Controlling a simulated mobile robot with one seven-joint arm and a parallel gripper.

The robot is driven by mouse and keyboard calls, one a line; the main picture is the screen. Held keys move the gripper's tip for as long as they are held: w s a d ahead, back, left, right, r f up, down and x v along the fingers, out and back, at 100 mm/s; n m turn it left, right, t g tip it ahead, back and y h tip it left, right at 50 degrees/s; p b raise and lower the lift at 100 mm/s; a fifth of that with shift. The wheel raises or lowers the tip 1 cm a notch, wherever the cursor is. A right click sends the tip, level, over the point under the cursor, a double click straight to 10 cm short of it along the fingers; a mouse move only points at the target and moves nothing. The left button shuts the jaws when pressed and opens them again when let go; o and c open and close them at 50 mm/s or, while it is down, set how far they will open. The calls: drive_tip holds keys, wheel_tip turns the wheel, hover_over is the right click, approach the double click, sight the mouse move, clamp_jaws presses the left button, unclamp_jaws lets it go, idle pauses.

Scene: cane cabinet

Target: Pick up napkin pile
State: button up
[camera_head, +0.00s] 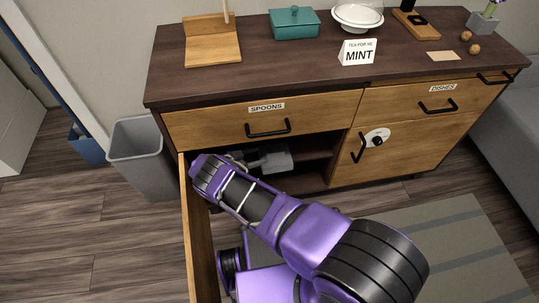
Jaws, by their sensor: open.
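No napkin pile can be made out for certain in the head view. My purple arm reaches across the front of the cabinet, with its wrist at the open lower left compartment (310,145). My gripper (262,160) appears just inside this compartment as grey parts beyond the wrist; it is open. A pale grey block shape (277,157) shows there, and I cannot tell whether it is part of my gripper or a separate thing. The fingertips are not clear, and the arm hides much of the compartment's lower part.
The open cabinet door (196,235) stands left of my arm. A SPOONS drawer (215,124) is shut above the compartment. Right are a shut DISHES drawer (400,104) and a door with a dial (377,138). A grey bin (142,155) stands left. The cabinet top holds several items.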

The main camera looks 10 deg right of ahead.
sight(274, 153)
drive_tip(key=x, duration=0.4)
drive_tip(key=b+x, duration=0.1)
drive_tip(key=x, duration=0.2)
drive_tip(key=shift+s+d, duration=0.1)
drive_tip(key=shift+d, duration=0.35)
clamp_jaws()
drive_tip(key=shift+s+f, duration=0.1)
idle(0.9)
